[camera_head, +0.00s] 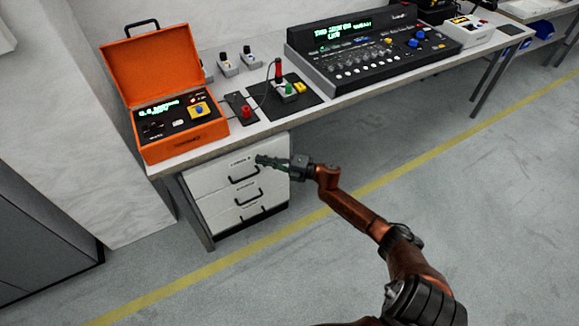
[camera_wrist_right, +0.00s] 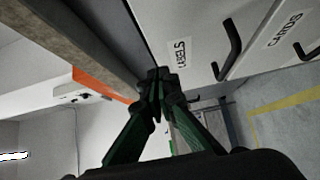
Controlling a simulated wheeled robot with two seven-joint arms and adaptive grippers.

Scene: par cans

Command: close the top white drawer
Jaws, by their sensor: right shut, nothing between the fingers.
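The top white drawer (camera_head: 222,172) is in the white cabinet under the workbench, with a label and a dark bar handle (camera_head: 243,178). In the right wrist view its front (camera_wrist_right: 196,32) carries the label "LABELS" and a black handle (camera_wrist_right: 230,48). From these views I cannot tell whether it stands slightly out. My right gripper (camera_head: 260,160) is shut and empty, with its fingertips at the upper part of this drawer front, above the handle. In the wrist view the fingertips (camera_wrist_right: 158,80) meet near the drawer's edge; contact is unclear. My left gripper is not in view.
Lower drawers (camera_head: 246,200) sit below, one labelled "CARDS" in the wrist view (camera_wrist_right: 290,35). The workbench edge (camera_head: 300,117) overhangs just above my gripper. An open orange case (camera_head: 185,143) and a control console (camera_head: 375,60) stand on top. The floor in front is clear.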

